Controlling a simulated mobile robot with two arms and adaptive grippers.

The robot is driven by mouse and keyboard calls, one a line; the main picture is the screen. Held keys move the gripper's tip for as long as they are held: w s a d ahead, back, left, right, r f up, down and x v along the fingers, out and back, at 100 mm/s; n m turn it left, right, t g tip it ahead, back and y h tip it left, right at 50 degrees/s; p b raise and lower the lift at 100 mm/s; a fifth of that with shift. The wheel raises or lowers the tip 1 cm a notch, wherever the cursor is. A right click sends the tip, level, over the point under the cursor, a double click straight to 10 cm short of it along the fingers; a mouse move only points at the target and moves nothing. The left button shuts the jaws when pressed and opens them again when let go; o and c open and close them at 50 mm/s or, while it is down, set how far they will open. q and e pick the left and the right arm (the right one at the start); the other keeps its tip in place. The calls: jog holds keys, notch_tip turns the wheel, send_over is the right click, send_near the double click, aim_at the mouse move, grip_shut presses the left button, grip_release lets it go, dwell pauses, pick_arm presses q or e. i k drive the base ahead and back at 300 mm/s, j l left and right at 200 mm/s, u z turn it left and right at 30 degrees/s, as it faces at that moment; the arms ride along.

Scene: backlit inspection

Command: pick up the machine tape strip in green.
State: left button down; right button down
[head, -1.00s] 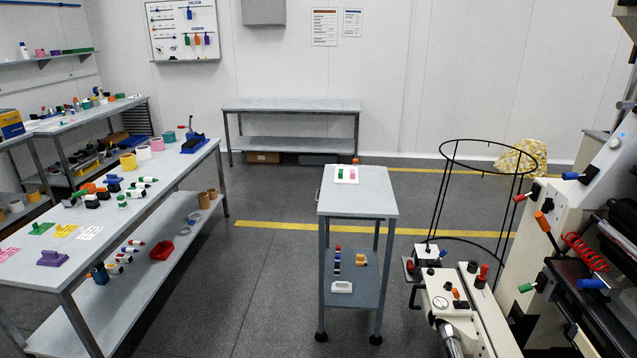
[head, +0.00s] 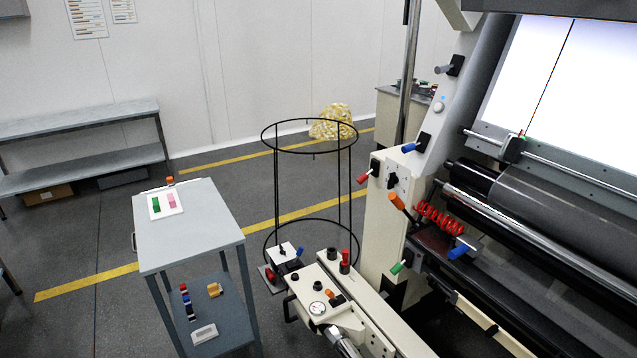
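A green strip (head: 156,205) lies on a white card (head: 178,210) on top of the small grey trolley (head: 205,236). A pink strip (head: 172,201) lies beside it on the same card. Another green piece (head: 521,134) is on the rail of the large machine at the right, too small to make out clearly. Neither of my grippers shows in the head view.
The machine (head: 560,245) with rollers, coloured handles and a lit white panel fills the right side. A black wire hoop stand (head: 309,137) stands behind a cream gauge unit (head: 330,300). A grey bench (head: 80,130) is at the left wall. Floor left of the trolley is clear.

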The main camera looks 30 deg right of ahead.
aim_at(157, 206)
jog(key=z, duration=2.95)
jog(key=u, duration=2.95)
jog(key=i+j+z, duration=0.15)
jog(key=i+j, duration=0.75)
jog(key=i, duration=0.15)
